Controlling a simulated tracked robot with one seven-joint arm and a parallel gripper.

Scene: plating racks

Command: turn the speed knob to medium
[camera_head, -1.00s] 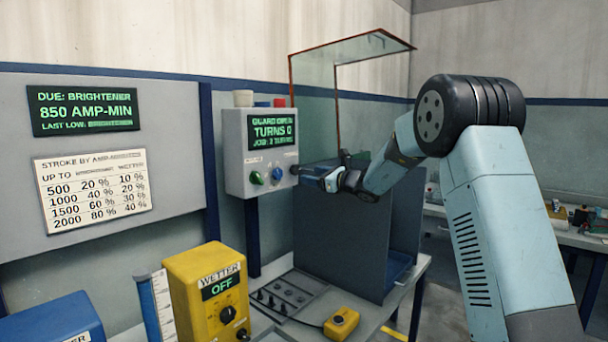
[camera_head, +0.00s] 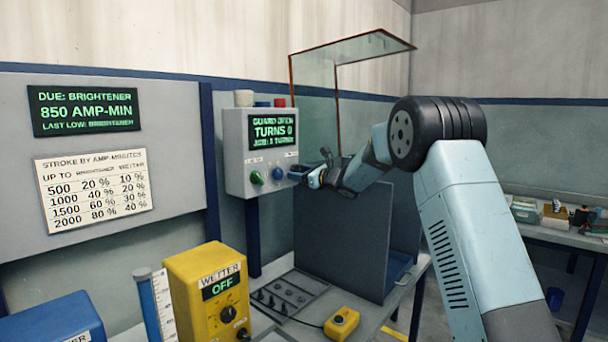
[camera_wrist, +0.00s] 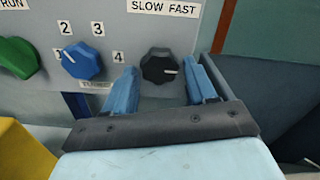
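The speed knob (camera_wrist: 155,68) is black with a white pointer mark, under the SLOW FAST label (camera_wrist: 163,8) in the wrist view. Its mark points right, toward the FAST side. My gripper (camera_wrist: 161,65) is open, with one blue finger on each side of the knob. Small gaps seem to show between knob and fingers, but contact cannot be told for sure. In the head view my gripper (camera_head: 304,176) is at the lower right edge of the grey control box (camera_head: 234,150) and hides the speed knob there.
A blue numbered knob (camera_wrist: 81,61) and a green knob (camera_wrist: 17,58) sit left of my gripper. The box's screen (camera_head: 273,130) reads guard open, turns 0. A raised clear guard (camera_head: 316,110) stands right of the box. A yellow WETTER unit (camera_head: 205,300) stands in front.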

